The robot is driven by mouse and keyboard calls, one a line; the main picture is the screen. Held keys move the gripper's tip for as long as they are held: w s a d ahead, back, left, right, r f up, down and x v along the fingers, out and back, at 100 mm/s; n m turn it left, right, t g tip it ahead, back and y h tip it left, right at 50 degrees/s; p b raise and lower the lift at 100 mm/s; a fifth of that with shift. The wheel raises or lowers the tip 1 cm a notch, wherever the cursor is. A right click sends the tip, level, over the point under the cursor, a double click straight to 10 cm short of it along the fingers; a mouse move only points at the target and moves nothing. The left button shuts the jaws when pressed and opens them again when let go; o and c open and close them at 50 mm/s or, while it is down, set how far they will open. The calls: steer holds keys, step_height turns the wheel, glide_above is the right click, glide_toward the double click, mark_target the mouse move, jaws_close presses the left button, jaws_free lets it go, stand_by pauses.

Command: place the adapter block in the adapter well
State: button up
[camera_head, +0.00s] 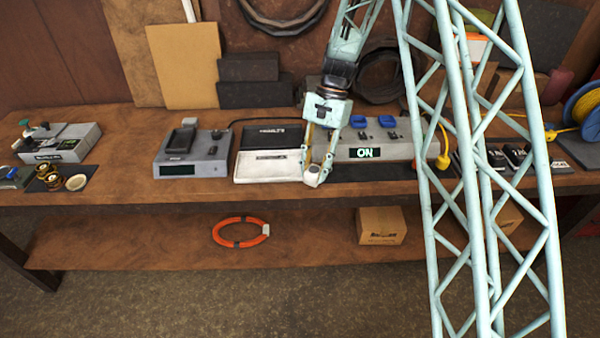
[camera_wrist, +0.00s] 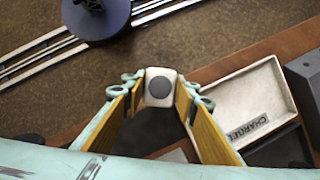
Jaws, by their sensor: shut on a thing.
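My gripper (camera_head: 318,166) is shut on a small pale block, which I take as the adapter block (camera_head: 312,177). It shows in front of the bench top near the front edge, right of a black and white tray. In the wrist view the block (camera_wrist: 160,88) sits between the fingertips, its white end with a round dark grey face toward the camera. I cannot tell how high it is above the bench. I cannot pick out the adapter well for sure; the tray (camera_head: 265,169) has a pale front section, labelled "CHARGE..." in the wrist view (camera_wrist: 230,90).
A grey charger-like unit (camera_head: 210,165) stands left of the tray. A grey power box (camera_head: 390,153) showing "ON", with blue plugs and a yellow cable (camera_head: 442,150), stands just right of my gripper. A dark mat (camera_head: 375,172) lies before it. An orange ring (camera_head: 240,232) lies on the lower shelf.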

steer(key=d+n, duration=0.2)
steer(key=d, duration=0.1)
steer(key=w+d+n+h, duration=0.1)
steer(key=d+n, duration=0.1)
steer(key=d, duration=0.1)
steer(key=d+n+h, duration=0.1)
steer(key=d+n, duration=0.1)
steer(key=d, duration=0.1)
steer(key=shift+w+d+g, duration=0.15)
steer(key=shift+w+g, duration=0.25)
steer(key=shift+w+d+r+n+h, duration=0.1)
steer(key=shift+d+n+h, duration=0.2)
steer(key=shift+d+n, duration=0.15)
